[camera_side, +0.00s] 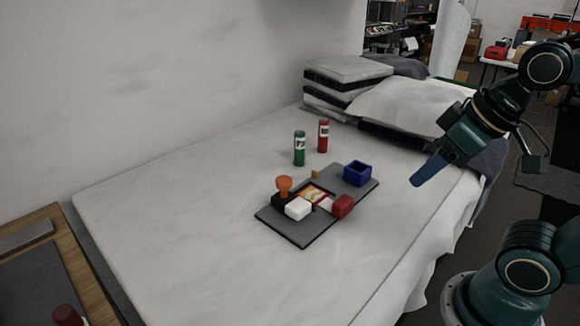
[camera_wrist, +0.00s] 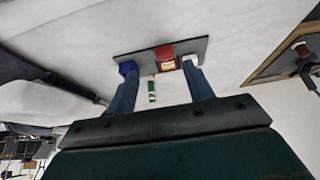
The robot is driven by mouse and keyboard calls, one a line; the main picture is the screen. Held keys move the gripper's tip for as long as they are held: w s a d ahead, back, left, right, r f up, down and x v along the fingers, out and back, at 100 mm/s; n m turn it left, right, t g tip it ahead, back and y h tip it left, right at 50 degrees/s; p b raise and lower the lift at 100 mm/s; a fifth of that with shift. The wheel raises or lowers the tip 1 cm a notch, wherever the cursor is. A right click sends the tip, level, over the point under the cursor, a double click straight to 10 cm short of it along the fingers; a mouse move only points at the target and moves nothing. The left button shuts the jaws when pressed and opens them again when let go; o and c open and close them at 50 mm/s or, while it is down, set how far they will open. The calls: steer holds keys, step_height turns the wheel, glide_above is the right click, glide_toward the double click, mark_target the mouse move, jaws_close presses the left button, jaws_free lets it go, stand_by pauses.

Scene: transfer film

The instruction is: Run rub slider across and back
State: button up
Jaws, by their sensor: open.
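A dark grey board (camera_side: 303,233) lies on the white-covered surface. On it are an orange knob (camera_side: 284,184) on a black base, a white block (camera_side: 298,208), a red-framed picture (camera_side: 316,195), a red block (camera_side: 343,206) and a blue open box (camera_side: 357,173). I cannot tell for sure which part is the rub slider. My gripper (camera_side: 417,183) is open and empty, raised to the right of the board and apart from it. In the wrist view, the red block (camera_wrist: 165,58) shows between the fingers of my gripper (camera_wrist: 160,73).
A green cylinder (camera_side: 299,148) and a red cylinder (camera_side: 323,136) stand behind the board. Folded bedding (camera_side: 345,75) is stacked at the back. A wooden-edged table (camera_side: 70,262) is at the lower left. The white surface left of the board is clear.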

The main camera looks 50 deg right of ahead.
steer(key=shift+o, duration=0.2)
step_height(320, 180, up, 4)
steer(key=n+g, duration=0.6)
steer(key=n, duration=0.3)
glide_above(284, 179)
steer(key=shift+f, duration=0.15)
step_height(284, 179, down, 14)
steer(key=shift+r, duration=0.1)
stand_by(0.5)
